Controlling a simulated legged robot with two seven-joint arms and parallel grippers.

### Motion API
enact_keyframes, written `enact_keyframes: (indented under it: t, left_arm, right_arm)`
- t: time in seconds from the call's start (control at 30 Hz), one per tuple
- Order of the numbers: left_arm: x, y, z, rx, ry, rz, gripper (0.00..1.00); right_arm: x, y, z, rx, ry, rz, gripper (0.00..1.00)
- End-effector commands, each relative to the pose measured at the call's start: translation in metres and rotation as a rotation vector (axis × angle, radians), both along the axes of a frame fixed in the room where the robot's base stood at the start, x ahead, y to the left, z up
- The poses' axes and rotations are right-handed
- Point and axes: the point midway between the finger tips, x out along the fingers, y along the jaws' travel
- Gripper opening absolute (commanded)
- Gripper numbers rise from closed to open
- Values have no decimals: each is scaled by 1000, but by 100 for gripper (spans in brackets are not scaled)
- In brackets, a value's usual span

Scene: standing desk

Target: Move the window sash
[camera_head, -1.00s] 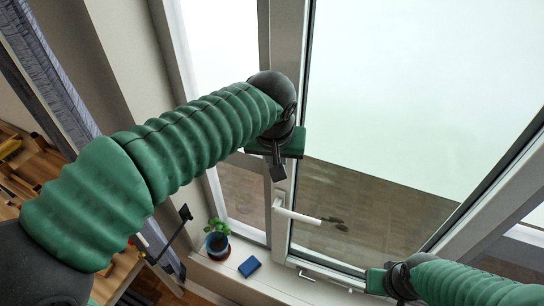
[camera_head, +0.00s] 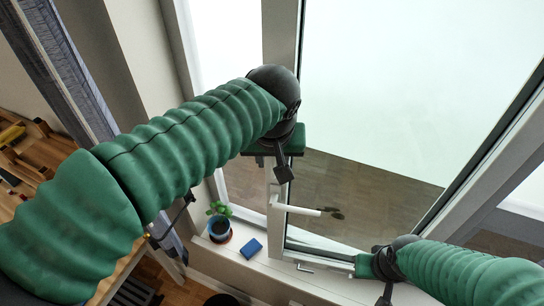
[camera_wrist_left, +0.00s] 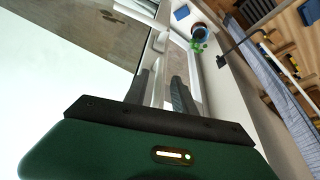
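The window sash (camera_head: 278,190) is a white frame around a large pane, with a white lever handle (camera_head: 298,210) on its left upright. I cannot tell how far it stands open. My left gripper (camera_head: 274,168) is at the left upright, just above the handle. In the left wrist view, its two dark fingers (camera_wrist_left: 160,88) are apart, with a white frame strip showing between them; contact is unclear. My right gripper (camera_head: 376,288) is low, right of the handle, near the sill. Its fingers are mostly hidden.
A potted plant (camera_head: 219,230) and a small blue block (camera_head: 250,248) stand on the sill (camera_head: 275,270) at the lower left. A small metal handle (camera_head: 304,268) lies by the frame's foot. A curtain (camera_head: 75,70) hangs at the left, beside wooden shelving (camera_head: 30,150).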

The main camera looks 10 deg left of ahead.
Motion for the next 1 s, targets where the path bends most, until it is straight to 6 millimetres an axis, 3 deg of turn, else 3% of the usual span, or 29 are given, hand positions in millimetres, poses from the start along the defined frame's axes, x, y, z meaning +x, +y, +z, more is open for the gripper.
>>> enact_keyframes:
  t: [0.17, 0.27, 0.6, 0.73, 1.0]
  left_arm:
    - [-1, 0, 5, 0, -2, 1, 32]
    - [-7, -1, 21, 0, -6, 0, 32]
    - [-46, -5, 114, -2, -5, -3, 32]
    - [-57, -6, 140, -2, -2, -2, 32]
    - [-64, -6, 155, 0, 1, 1, 32]
  right_arm:
    - [0, 0, -3, 0, 0, 0, 0]
    - [0, 0, -8, 0, 0, 0, 0]
    - [0, 0, -18, 0, 0, 0, 0]
    - [0, 0, -15, 0, 0, 0, 0]
    - [0, 0, -14, 0, 0, 0, 0]
